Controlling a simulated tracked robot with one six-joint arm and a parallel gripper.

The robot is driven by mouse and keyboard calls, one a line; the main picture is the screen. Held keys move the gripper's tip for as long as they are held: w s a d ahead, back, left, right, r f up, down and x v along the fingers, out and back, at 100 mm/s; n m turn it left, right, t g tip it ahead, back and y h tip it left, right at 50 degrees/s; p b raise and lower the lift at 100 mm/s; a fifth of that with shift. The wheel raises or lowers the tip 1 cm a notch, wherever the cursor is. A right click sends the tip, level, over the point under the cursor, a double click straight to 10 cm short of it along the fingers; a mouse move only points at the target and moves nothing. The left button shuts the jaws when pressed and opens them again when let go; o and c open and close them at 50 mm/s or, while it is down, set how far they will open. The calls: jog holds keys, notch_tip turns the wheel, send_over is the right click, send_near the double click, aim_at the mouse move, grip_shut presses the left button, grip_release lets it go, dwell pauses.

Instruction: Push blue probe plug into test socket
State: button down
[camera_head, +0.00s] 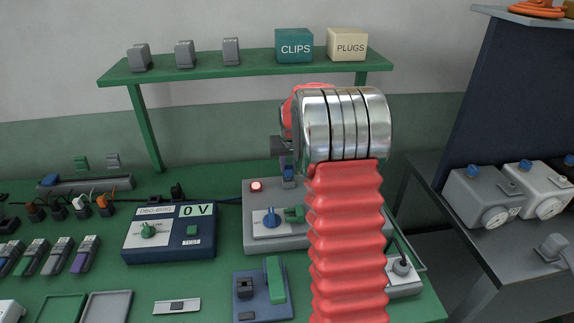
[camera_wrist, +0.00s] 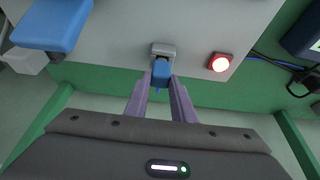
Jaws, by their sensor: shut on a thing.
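The blue probe plug (camera_wrist: 161,73) is between the fingertips of my gripper (camera_wrist: 161,80) in the wrist view, and the gripper is shut on it. Its front end meets a small grey socket block (camera_wrist: 164,49) on the face of the grey box (camera_wrist: 195,28). I cannot tell how deep the plug sits. In the head view the blue plug (camera_head: 288,171) shows just below my gripper (camera_head: 287,163), at the back of the grey box (camera_head: 262,240). My arm hides part of the box there, and the socket is not clear.
A lit red lamp (camera_head: 257,186) and a blue knob (camera_head: 269,218) are on the grey box near the plug. A blue meter (camera_head: 168,235) reading 0 V stands to the left. A green shelf (camera_head: 250,66) with small boxes spans behind my arm.

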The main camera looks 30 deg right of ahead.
jog(key=shift+f, duration=0.7)
jog(key=c, duration=1.4)
grip_release()
jog(key=shift+c, duration=0.2)
jog(key=v, duration=1.3)
jog(key=shift+s+r, duration=0.2)
jog(key=shift+r, duration=0.1)
jog(key=shift+a, duration=0.1)
